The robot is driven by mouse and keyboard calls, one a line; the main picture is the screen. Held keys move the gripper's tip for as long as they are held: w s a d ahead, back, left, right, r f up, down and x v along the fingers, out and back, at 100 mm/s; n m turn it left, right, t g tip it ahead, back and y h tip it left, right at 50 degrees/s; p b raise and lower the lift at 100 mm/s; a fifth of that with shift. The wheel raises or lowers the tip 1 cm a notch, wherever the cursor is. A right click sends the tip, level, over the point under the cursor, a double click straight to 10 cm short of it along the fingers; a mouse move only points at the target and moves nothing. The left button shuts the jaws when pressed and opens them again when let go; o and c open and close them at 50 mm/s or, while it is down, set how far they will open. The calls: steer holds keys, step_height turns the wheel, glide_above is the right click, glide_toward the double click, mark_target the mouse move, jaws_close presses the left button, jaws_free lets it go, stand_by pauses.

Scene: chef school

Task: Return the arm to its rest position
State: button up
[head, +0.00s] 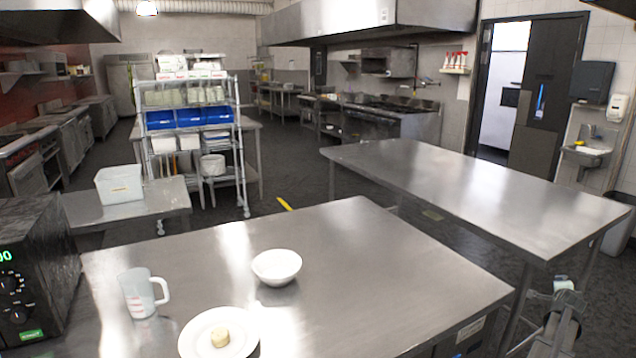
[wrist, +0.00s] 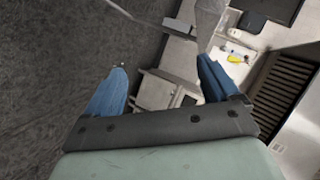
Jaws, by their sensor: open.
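My gripper (wrist: 163,68) shows in the wrist view with its two blue fingers spread wide apart and nothing between them. It points at the dark floor and some grey and white kitchen fittings, which are tilted and hard to make out. In the head view, part of my arm shows at the lower right, past the right corner of the near steel table (head: 390,265). My arm is clear of the things on that table. The gripper fingers cannot be made out in the head view.
On the near table are a measuring jug (head: 140,292), a white bowl (head: 276,267) and a white plate (head: 195,338) bearing a small pale piece of food (head: 220,337). A microwave (head: 35,270) stands at the left. A second steel table (head: 470,185) stands behind, with floor between.

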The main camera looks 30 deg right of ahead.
steer(key=s+d+f+m+g, duration=0.15)
steer(key=s+f, duration=0.45)
steer(key=s, duration=0.7)
step_height(320, 180, down, 6)
steer(key=a+n, duration=0.1)
steer(key=a, duration=0.1)
steer(key=w+a+f+n+g+y, duration=0.15)
steer(key=w+a+f+n, duration=0.4)
steer(key=a+f, duration=0.65)
steer(key=w+a+f+n+g+y, duration=0.1)
steer(key=w+a+f+n+y, duration=0.2)
steer(key=w+a+f+n, duration=0.6)
steer(key=w+a+f+n+g+y, duration=0.1)
steer(key=a+f+n+y, duration=0.3)
steer(key=a+f, duration=1.1)
steer(key=s+a+f+n+g, duration=0.15)
steer(key=a+n, duration=0.35)
steer(key=a, duration=0.7)
steer(key=s+a+f+n+g, duration=0.15)
steer(key=a+n, duration=0.35)
steer(key=a, duration=0.6)
steer(key=s+a+r+g+y, duration=0.1)
steer(key=s+a+r+g, duration=0.1)
steer(key=a, duration=1.2)
steer(key=s+a+r+m+g+y, duration=0.1)
steer(key=s+a+r, duration=0.3)
steer(key=a, duration=1)
steer(key=shift+s+a+r+g+y, duration=0.15)
steer(key=shift+s+g+y, duration=0.25)
steer(key=shift+y, duration=0.35)
